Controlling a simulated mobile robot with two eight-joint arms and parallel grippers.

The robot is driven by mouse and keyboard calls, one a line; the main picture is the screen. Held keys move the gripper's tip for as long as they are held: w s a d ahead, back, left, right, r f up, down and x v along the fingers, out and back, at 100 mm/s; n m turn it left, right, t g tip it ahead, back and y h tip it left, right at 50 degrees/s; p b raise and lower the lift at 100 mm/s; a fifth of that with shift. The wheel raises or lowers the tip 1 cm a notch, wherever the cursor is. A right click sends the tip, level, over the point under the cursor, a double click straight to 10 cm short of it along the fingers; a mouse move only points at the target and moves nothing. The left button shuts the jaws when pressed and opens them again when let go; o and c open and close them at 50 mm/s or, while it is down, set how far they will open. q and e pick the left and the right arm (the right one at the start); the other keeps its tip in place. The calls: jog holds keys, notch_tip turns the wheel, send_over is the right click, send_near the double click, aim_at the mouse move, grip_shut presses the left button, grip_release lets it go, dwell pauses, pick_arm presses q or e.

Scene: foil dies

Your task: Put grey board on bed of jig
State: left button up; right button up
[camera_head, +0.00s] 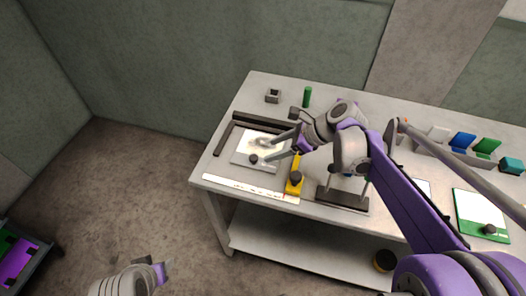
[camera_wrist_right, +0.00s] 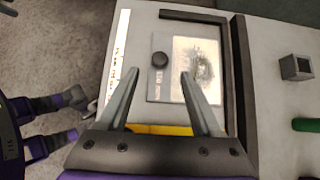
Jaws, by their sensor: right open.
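A pale grey board (camera_head: 247,146) with a black knob lies flat inside the dark-railed jig (camera_head: 224,138) at the table's left end. The board also shows in the right wrist view (camera_wrist_right: 157,92), with a shiny, smudged patch. It appears to rest on the bed, but contact underneath is hidden. My right gripper (camera_head: 268,150) is open and empty over the board, its fingers apart; they also show in the right wrist view (camera_wrist_right: 186,82). My left gripper (camera_head: 163,270) is low at the bottom left, away from the table; its jaw state is unclear.
A white scale strip (camera_head: 245,189) runs along the front edge. A green cylinder (camera_head: 307,97) and small grey block (camera_head: 273,96) stand behind. A green-edged board (camera_head: 475,208) lies far right.

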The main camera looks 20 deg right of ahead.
jog(key=v, duration=0.4)
jog(key=s+a+f+n+h, duration=0.1)
jog(key=s+n, duration=0.2)
jog(key=n, duration=0.1)
jog(key=s+a+f+n+h, duration=0.1)
jog(key=s+f+n, duration=0.1)
jog(key=s+n, duration=0.1)
jog(key=s+a+f+n+g+h, duration=0.1)
jog(key=s+a+f+n, duration=0.1)
jog(key=s+n, duration=0.2)
jog(key=shift+s+f+n+h, duration=0.2)
jog(key=shift+n+h, duration=0.1)
jog(key=shift+h, duration=0.1)
jog(key=s+d+f+n+t+h, duration=0.1)
jog(key=s+f+n+h, duration=0.2)
jog(key=n, duration=1)
jog(key=s+f, duration=0.2)
jog(key=s, duration=0.3)
jog(key=shift+h, duration=0.3)
